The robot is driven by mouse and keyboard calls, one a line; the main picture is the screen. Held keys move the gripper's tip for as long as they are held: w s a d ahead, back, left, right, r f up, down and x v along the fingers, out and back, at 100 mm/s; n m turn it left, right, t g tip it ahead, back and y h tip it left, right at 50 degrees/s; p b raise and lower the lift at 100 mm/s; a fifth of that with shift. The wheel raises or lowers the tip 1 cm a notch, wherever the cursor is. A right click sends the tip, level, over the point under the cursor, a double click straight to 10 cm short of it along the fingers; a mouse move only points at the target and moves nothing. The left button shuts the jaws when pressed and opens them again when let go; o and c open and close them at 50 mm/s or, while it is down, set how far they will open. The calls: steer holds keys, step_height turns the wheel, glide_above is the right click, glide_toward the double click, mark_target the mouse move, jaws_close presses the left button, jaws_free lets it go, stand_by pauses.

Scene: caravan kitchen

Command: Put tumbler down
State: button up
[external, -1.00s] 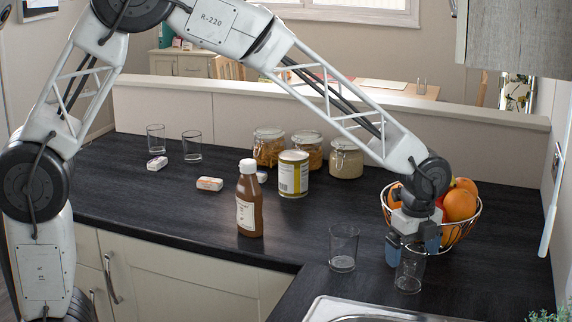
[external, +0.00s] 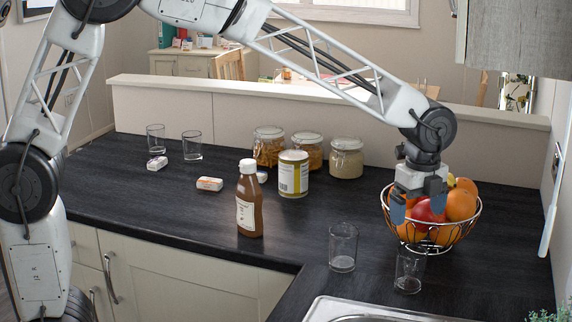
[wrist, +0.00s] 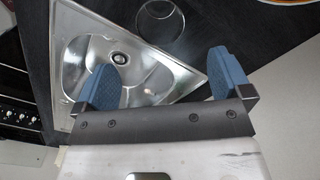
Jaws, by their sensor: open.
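A clear glass tumbler (external: 409,272) stands upright on the dark worktop near the sink. My gripper (external: 419,212) is open and empty above and slightly behind it, apart from it, in front of the fruit basket. A second clear tumbler (external: 343,248) stands upright to its left. In the wrist view, a clear glass (wrist: 160,22) shows beyond my spread blue fingers (wrist: 165,78), with nothing between the fingertips.
A wire fruit basket (external: 434,236) stands close behind my gripper. The steel sink (external: 335,309) lies in front. A brown sauce bottle (external: 249,205), a tin (external: 293,176) and several glass jars (external: 346,160) stand to the left. Two more tumblers (external: 192,147) stand far left.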

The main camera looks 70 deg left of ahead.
stand_by(0.4)
steer(key=s+a+r+n, duration=0.2)
steer(key=s+r, duration=0.1)
steer(key=s, duration=0.3)
steer(key=s+a+r+n, duration=0.2)
steer(key=s+n, duration=0.1)
steer(key=s, duration=0.3)
steer(key=s+a+n+t, duration=0.1)
steer(key=s+n, duration=0.3)
steer(key=s, duration=0.6)
steer(key=s+a+f+n, duration=0.1)
steer(key=s+a+n, duration=0.2)
steer(key=s, duration=0.7)
steer(key=s+a+n+t, duration=0.1)
steer(key=s+a+n, duration=0.2)
steer(key=s, duration=0.8)
steer(key=n, duration=0.2)
steer(key=shift+f+n+t, duration=0.2)
steer(key=shift+n+t, duration=0.1)
steer(key=shift+n, duration=0.1)
steer(key=shift+o, duration=0.3)
